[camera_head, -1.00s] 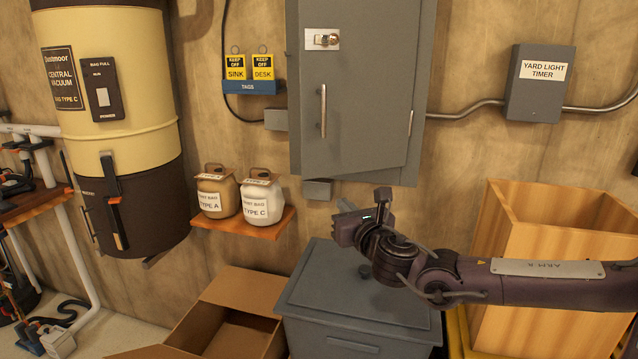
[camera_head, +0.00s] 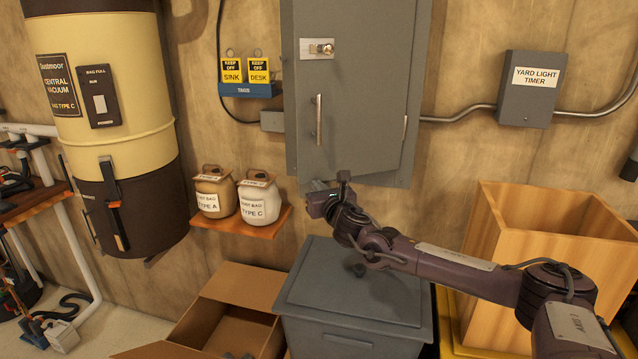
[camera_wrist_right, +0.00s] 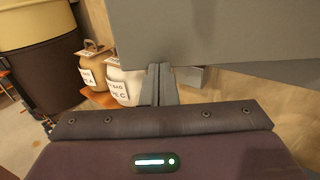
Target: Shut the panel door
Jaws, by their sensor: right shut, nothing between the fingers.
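The grey panel door (camera_head: 360,85) is on the wall box at the top centre of the head view, with an upright handle (camera_head: 318,120) and a latch plate near its left edge. Its lower edge slants, and it looks slightly ajar on the handle side. My right gripper (camera_head: 310,192) is shut and empty, just below the door's lower left corner. In the right wrist view the closed fingers (camera_wrist_right: 160,75) reach the lower edge of a grey panel (camera_wrist_right: 215,35); I cannot tell whether they touch. My left gripper is not in view.
Two jugs, tan (camera_head: 214,192) and white (camera_head: 258,200), stand on a small shelf left of my right gripper. A grey lidded bin (camera_head: 350,300), an open cardboard box (camera_head: 240,290) and a wooden crate (camera_head: 545,225) are below. A tag rack (camera_head: 248,90) hangs left of the door.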

